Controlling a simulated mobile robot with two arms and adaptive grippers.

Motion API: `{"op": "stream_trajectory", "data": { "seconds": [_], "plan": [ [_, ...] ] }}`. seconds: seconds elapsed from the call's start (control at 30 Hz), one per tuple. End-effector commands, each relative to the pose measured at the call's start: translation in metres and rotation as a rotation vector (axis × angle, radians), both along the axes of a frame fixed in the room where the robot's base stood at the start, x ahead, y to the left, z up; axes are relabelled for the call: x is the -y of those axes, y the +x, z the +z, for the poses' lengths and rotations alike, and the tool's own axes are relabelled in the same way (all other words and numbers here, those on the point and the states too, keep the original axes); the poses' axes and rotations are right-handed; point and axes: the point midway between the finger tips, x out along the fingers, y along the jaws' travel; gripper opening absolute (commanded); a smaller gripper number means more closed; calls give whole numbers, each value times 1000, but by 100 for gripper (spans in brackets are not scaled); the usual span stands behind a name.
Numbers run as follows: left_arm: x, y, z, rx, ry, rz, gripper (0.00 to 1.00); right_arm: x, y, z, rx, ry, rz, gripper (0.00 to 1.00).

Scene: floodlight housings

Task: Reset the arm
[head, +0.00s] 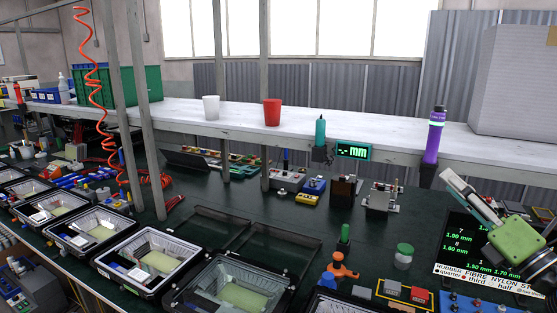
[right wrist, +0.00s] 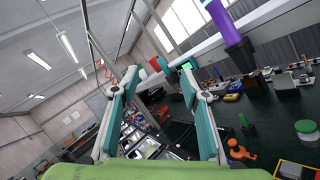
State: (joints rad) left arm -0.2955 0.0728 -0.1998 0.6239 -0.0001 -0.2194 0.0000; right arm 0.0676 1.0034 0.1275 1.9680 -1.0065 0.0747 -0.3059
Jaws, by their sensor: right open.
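My right gripper (head: 448,183) is raised at the right side of the head view, above the dark green bench. Its green body shows at the right edge and its pale fingers point up and to the left. In the right wrist view the two teal and white fingers of the right gripper (right wrist: 158,82) are spread apart with nothing between them. The gripper is open and touches no object that I can see. My left gripper is not in view.
A dark green bench (head: 190,222) holds clear-lidded black trays (head: 147,262), tools and a black display board (head: 462,235) below the right gripper.

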Motion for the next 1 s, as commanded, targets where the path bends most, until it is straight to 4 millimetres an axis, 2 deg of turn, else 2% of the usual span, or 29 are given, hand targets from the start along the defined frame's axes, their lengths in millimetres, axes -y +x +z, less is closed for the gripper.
{"op": "stream_trajectory", "data": {
  "seconds": [0.17, 0.27, 0.4, 0.47, 0.5, 0.6, 0.7, 0.8, 1.0],
  "plan": [
    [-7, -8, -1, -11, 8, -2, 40, 12, -10, -68, -107, 517, -83, 41],
    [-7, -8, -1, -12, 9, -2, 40, 24, -24, -128, -210, 838, -184, 41],
    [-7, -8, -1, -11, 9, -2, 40, 26, -60, -228, -389, 1234, -371, 41],
    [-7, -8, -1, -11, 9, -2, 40, 20, -81, -269, -468, 1375, -457, 41],
    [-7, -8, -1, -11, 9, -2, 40, 13, -96, -294, -523, 1459, -515, 41],
    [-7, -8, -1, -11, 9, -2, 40, -11, -139, -352, -665, 1648, -663, 41],
    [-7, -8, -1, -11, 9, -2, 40, -41, -184, -396, -803, 1793, -805, 41],
    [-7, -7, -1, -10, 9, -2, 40, -70, -223, -425, -923, 1895, -925, 41],
    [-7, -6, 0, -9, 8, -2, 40, -122, -291, -454, -1129, 2021, -1121, 41]
  ]
}}
